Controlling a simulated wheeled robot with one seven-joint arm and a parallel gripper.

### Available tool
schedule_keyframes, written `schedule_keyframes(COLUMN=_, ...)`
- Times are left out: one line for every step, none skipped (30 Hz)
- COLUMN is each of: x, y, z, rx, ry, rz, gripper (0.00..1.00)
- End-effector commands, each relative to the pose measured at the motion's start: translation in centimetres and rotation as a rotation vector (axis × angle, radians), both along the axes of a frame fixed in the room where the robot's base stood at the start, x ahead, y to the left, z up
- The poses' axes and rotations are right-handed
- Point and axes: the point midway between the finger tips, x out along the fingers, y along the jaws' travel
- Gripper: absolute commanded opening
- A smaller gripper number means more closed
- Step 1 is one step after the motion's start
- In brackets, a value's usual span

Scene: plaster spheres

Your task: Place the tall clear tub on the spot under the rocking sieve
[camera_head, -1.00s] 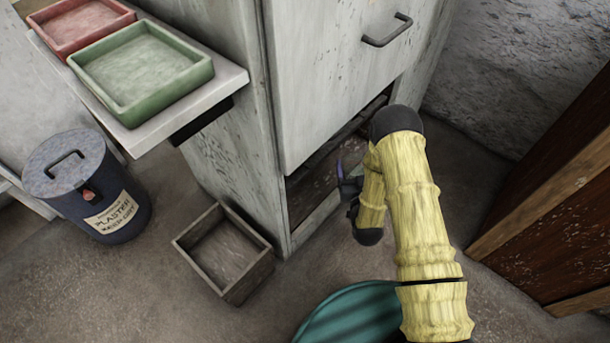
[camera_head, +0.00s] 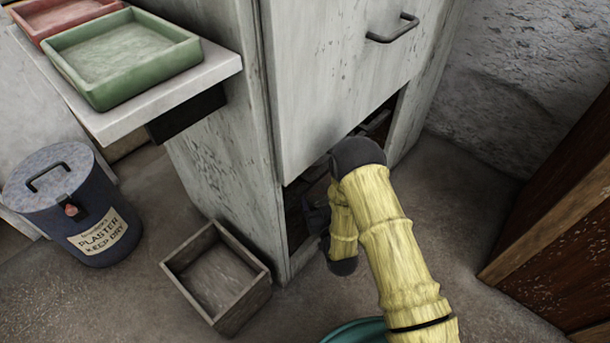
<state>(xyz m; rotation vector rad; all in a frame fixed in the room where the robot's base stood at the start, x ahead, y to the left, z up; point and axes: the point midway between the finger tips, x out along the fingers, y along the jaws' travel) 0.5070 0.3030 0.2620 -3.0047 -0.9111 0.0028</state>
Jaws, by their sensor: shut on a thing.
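My gripper (camera_head: 316,216) shows as a small dark shape inside the low opening of the tall grey cabinet (camera_head: 225,160), mostly hidden by my wrist and the shadow. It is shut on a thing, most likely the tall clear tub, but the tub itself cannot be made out. The rocking sieve and the spot under it cannot be made out either; dark bars show inside the opening.
The cabinet's front panel (camera_head: 350,85) with its handle hangs just above my arm. An open wooden box (camera_head: 240,312) stands left of the opening. A blue plaster bin (camera_head: 75,215), a shelf with green (camera_head: 125,85) and red trays, and a brown wooden unit (camera_head: 560,240) flank the floor.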

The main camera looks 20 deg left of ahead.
Motion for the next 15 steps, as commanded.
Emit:
schedule_keyframes(x=0.9, y=0.6, z=0.0, rx=0.005, ry=-0.007, rz=0.0, gripper=0.45)
schedule_keyframes(x=1.4, y=0.9, z=0.0, rx=0.005, ry=-0.007, rz=0.0, gripper=0.45)
schedule_keyframes(x=2.1, y=1.4, z=-0.1, rx=0.004, ry=-0.007, rz=0.0, gripper=0.45)
schedule_keyframes(x=2.7, y=1.8, z=-0.1, rx=0.006, ry=-0.008, rz=0.0, gripper=0.45)
schedule_keyframes(x=3.2, y=2.2, z=-0.1, rx=0.005, ry=-0.007, rz=0.0, gripper=0.45)
schedule_keyframes(x=3.9, y=2.7, z=-0.1, rx=0.006, ry=-0.008, rz=0.0, gripper=0.45)
schedule_keyframes(x=4.4, y=3.0, z=-0.2, rx=0.004, ry=-0.007, rz=0.001, gripper=0.45)
schedule_keyframes(x=5.0, y=3.4, z=-0.2, rx=0.006, ry=-0.007, rz=0.001, gripper=0.45)
schedule_keyframes(x=5.7, y=3.9, z=-0.2, rx=0.006, ry=-0.007, rz=0.001, gripper=0.45)
schedule_keyframes(x=6.2, y=4.2, z=-0.1, rx=0.006, ry=-0.007, rz=0.001, gripper=0.45)
schedule_keyframes(x=6.8, y=4.6, z=-0.1, rx=0.006, ry=-0.007, rz=0.001, gripper=0.45)
schedule_keyframes(x=7.5, y=5.1, z=-0.3, rx=0.005, ry=-0.006, rz=0.001, gripper=0.45)
schedule_keyframes(x=8.0, y=5.4, z=-0.3, rx=0.006, ry=-0.007, rz=0.001, gripper=0.45)
schedule_keyframes(x=8.6, y=5.8, z=-0.2, rx=0.006, ry=-0.007, rz=0.001, gripper=0.45)
schedule_keyframes(x=9.3, y=6.3, z=-0.2, rx=0.005, ry=-0.006, rz=0.001, gripper=0.45)
